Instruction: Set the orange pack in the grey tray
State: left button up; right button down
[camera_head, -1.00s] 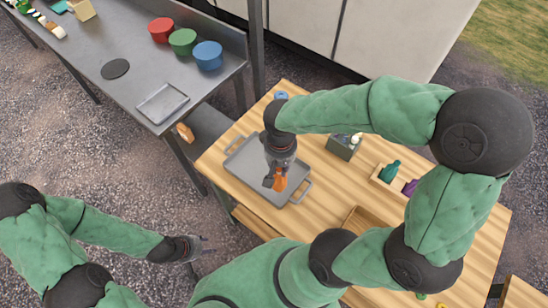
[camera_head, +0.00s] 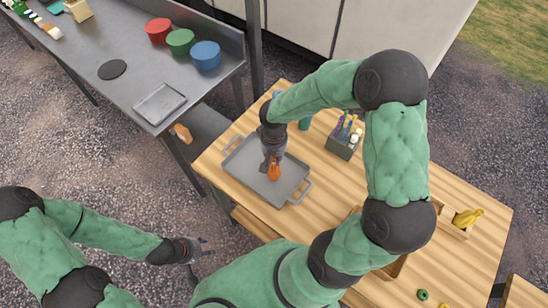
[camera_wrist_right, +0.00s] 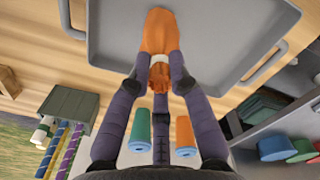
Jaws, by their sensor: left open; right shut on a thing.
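The orange pack (camera_head: 274,172) is in my right gripper (camera_head: 271,162), low over the middle of the grey tray (camera_head: 291,186). In the right wrist view the fingers of the right gripper (camera_wrist_right: 162,75) are shut around the neck of the orange pack (camera_wrist_right: 158,35), at a pale band. The pack's wide end lies over the grey tray (camera_wrist_right: 115,35); I cannot tell whether it touches the floor of the tray. The tray has two handles and sits on the wooden table. My left gripper (camera_head: 200,248) is open and empty, over the gravel left of the table.
A dark box (camera_head: 342,148) with striped sticks stands right of the tray. A yellow item (camera_head: 467,217) sits in a wooden holder further right. A green and an orange container (camera_wrist_right: 184,135) stand near the gripper. The steel counter (camera_head: 95,45) holds red, green and blue tubs.

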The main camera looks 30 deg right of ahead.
jog(key=shift+f, duration=0.2)
jog(key=shift+f, duration=0.1)
jog(key=c, duration=1.1)
grip_release()
jog(key=shift+c, duration=0.2)
jog(key=shift+r, duration=0.2)
notch_tip(320, 180, up, 12)
jog(key=p, duration=0.1)
